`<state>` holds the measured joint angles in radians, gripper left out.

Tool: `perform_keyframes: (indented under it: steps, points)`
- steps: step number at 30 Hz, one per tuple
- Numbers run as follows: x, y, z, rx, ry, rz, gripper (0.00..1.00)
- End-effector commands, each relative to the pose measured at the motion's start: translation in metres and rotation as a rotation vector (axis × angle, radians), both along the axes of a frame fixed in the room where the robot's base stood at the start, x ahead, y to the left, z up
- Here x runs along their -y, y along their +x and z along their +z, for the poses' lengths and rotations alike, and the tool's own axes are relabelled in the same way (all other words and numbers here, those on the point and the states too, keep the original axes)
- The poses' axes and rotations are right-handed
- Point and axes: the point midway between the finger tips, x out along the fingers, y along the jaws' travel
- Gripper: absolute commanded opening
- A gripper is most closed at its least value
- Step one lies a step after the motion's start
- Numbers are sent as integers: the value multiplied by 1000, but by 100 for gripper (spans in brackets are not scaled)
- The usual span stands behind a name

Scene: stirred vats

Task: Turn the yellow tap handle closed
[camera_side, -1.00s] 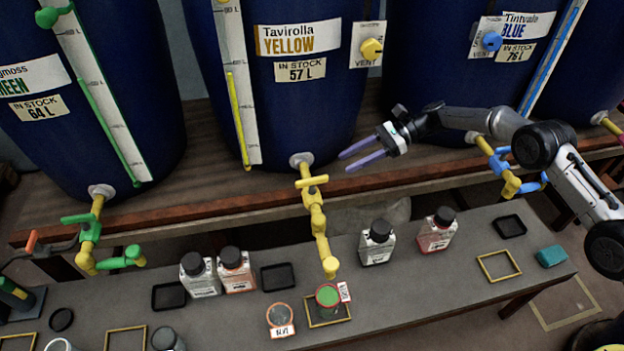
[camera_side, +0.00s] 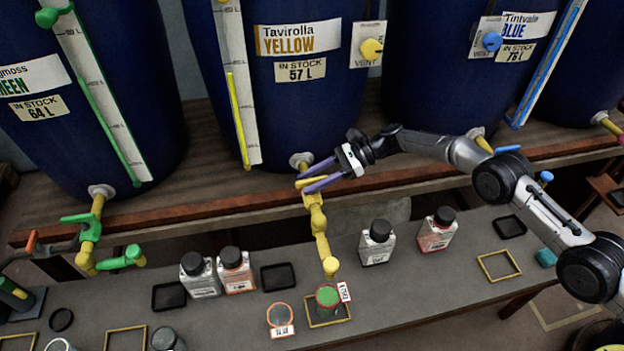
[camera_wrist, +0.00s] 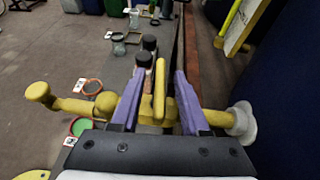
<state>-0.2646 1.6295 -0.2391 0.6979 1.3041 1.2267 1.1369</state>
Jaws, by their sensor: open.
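The yellow tap (camera_side: 317,215) comes out of the barrel labelled Tavirolla YELLOW, and its spout hangs over a jar with green contents (camera_side: 327,295). The yellow tap handle (camera_wrist: 159,82) stands between the two purple fingers in the wrist view. My gripper (camera_side: 303,180) is open at the top of the tap, one finger on each side of the handle. In the wrist view my gripper (camera_wrist: 157,88) shows gaps on both sides of the handle. In the side view the fingers hide most of the handle.
A yellow VENT knob (camera_side: 371,49) sits above on the barrel. The green tap (camera_side: 92,235) is at the left. Bottles such as the white one (camera_side: 377,243) stand on the grey bench (camera_side: 420,285). A wooden shelf edge (camera_side: 420,187) runs behind the tap.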

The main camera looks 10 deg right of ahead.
Motion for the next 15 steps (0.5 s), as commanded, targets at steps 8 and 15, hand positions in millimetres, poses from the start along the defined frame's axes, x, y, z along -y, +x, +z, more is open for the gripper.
perform_keyframes:
  steps: [8, 15]
  points:
    - [0, 0, 0, 0, 0, 0, 2]
    - [1, 0, 0, 0, 0, 1, 0]
